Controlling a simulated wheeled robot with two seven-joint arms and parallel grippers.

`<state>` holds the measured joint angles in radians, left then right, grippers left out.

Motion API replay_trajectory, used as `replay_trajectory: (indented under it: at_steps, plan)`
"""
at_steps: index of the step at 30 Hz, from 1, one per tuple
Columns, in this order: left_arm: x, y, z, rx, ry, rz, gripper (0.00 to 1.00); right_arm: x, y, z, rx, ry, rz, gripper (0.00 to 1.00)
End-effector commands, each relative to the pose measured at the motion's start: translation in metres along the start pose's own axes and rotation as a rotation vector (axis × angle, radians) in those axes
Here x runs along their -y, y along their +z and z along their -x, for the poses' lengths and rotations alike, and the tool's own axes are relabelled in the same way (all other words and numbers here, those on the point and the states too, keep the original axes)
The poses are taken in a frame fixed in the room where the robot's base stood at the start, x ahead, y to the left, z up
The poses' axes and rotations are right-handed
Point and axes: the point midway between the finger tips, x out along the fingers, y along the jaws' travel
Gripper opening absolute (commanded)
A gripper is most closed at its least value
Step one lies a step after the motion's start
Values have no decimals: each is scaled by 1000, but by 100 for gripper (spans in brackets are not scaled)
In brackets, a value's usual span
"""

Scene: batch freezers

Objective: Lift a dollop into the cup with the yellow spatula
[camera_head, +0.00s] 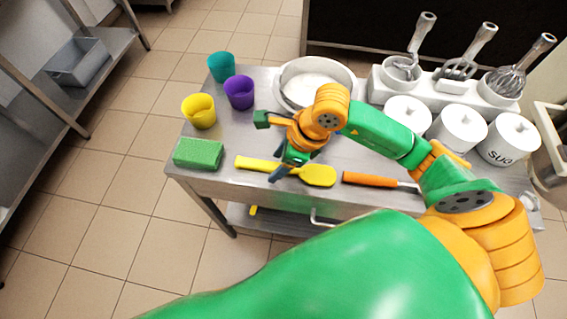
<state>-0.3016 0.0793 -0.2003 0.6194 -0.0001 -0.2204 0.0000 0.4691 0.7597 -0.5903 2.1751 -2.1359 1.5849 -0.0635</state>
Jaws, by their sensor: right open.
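The yellow spatula (319,176) lies flat near the front edge of the steel table (222,177), its handle toward the left. My right gripper (270,147) is open and empty, its fingers spread above the spatula. One finger and its arm hide the spatula's middle; I cannot tell if they touch. A round metal pan (287,100) with white contents stands behind the gripper, partly hidden by my right arm. A teal cup (221,67), a purple cup (239,92) and a yellow cup (199,110) stand at the table's left. My left gripper is not in view.
A green sponge (198,153) lies at the front left corner. An orange-handled tool (370,180) lies right of the spatula. White canisters (508,140) and a holder with whisks (510,82) fill the right. A shelf (60,95) stands at far left.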

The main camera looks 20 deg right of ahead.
Motion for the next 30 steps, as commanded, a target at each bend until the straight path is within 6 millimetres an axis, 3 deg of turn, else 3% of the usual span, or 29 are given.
replay_trajectory:
  at_steps: [8,15,16,30]
  plan:
    - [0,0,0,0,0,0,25,0,0,-10,0,-2,1,65]
    - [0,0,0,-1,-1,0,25,0,0,-9,0,-1,1,3]
    - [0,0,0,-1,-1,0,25,0,0,-9,0,-1,1,0]
    - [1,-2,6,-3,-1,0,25,6,2,0,-1,-3,-1,0]
